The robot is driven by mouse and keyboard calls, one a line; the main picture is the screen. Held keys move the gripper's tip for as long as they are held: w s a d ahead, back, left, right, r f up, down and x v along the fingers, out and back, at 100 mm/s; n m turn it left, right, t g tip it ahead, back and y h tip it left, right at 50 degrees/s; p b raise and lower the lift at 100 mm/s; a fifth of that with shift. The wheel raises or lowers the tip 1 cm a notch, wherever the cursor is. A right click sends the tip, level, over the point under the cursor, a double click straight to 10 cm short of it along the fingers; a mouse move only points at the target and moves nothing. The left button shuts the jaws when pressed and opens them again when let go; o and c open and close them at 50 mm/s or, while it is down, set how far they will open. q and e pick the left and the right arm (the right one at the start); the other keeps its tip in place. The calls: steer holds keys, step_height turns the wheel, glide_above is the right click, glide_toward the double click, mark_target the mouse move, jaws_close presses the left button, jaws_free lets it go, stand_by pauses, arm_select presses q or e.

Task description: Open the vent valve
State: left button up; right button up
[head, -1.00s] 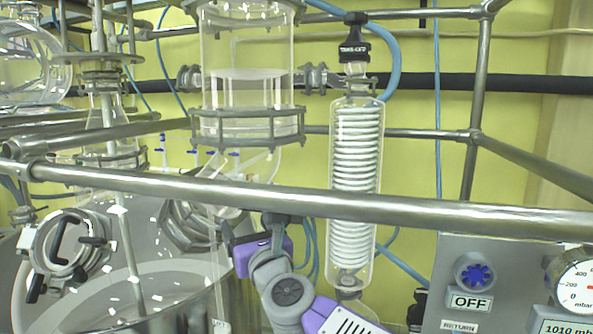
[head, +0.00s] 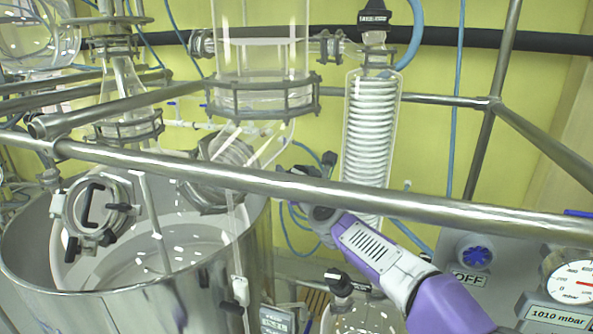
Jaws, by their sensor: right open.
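Several valve parts show, and I cannot tell for sure which is the vent valve. A black-capped valve (head: 375,18) sits on top of the coil condenser (head: 370,130). A black-handled valve (head: 340,283) stands low, on a glass vessel at the bottom middle. My right gripper (head: 302,174) is at the rail, left of the condenser and below the clear cylinder. It is open, with its jaws partly hidden by the rail. No held thing shows. My left gripper is not in view.
The long metal front rail (head: 240,180) crosses before my right arm. A steel pot (head: 130,300) fills the lower left. The clear glass cylinder (head: 262,60) hangs above. A control box with an OFF knob (head: 474,252) and gauge (head: 572,281) stands at the right.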

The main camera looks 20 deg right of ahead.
steer(key=shift+w, duration=0.5)
